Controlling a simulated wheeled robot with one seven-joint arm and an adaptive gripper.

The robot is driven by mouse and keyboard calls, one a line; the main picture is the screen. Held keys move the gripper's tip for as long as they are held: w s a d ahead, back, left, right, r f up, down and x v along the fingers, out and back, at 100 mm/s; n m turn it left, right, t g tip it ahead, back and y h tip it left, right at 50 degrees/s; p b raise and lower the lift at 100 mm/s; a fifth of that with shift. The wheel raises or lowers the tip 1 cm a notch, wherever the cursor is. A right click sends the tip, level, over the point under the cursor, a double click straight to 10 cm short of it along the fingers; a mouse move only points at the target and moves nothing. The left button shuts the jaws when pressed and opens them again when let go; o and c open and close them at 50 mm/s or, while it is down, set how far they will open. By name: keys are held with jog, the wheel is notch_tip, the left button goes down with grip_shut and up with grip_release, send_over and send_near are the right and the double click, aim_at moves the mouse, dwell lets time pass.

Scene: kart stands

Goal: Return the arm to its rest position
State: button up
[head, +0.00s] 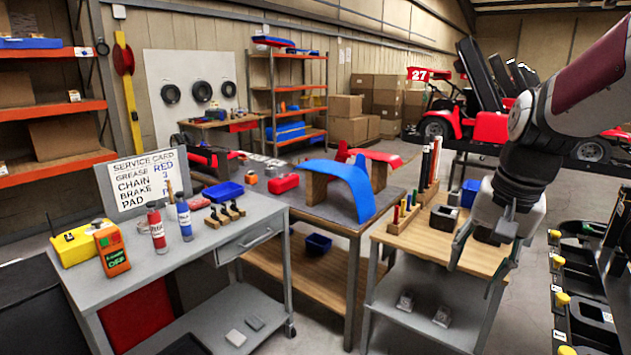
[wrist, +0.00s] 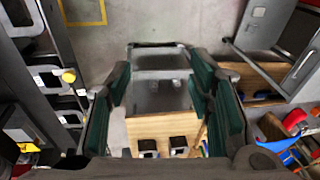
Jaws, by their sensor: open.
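My gripper (head: 484,262) hangs fingers-down at the right of the head view, in front of the wooden-topped cart (head: 421,245). Its two fingers are spread apart. In the wrist view the gripper (wrist: 160,88) shows green finger pads standing wide apart, with nothing held between them. Floor, a grey lower shelf and part of the wooden top show beyond the pads. My arm comes in from the upper right of the head view, bent down at the wrist. Whether the fingers clear the cart's edge is hard to tell.
On the cart top stand a small dark box (head: 444,217), another dark box (head: 487,234) partly behind my gripper, and upright tools (head: 430,165). A black rack (head: 585,270) with yellow knobs is close on the right. A grey workbench (head: 190,260) stands at left.

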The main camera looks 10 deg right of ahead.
jog(key=s+a+n+t, duration=0.1)
jog(key=s+a+n, duration=0.4)
jog(key=a, duration=0.4)
jog(key=s+a+n+t, duration=0.1)
jog(key=s+a+n, duration=0.3)
jog(key=s+a, duration=0.2)
jog(key=a, duration=0.2)
jog(key=shift+a+r+n, duration=0.2)
jog(key=shift+a+n, duration=0.15)
jog(key=shift+n, duration=0.05)
jog(key=shift+s, duration=0.1)
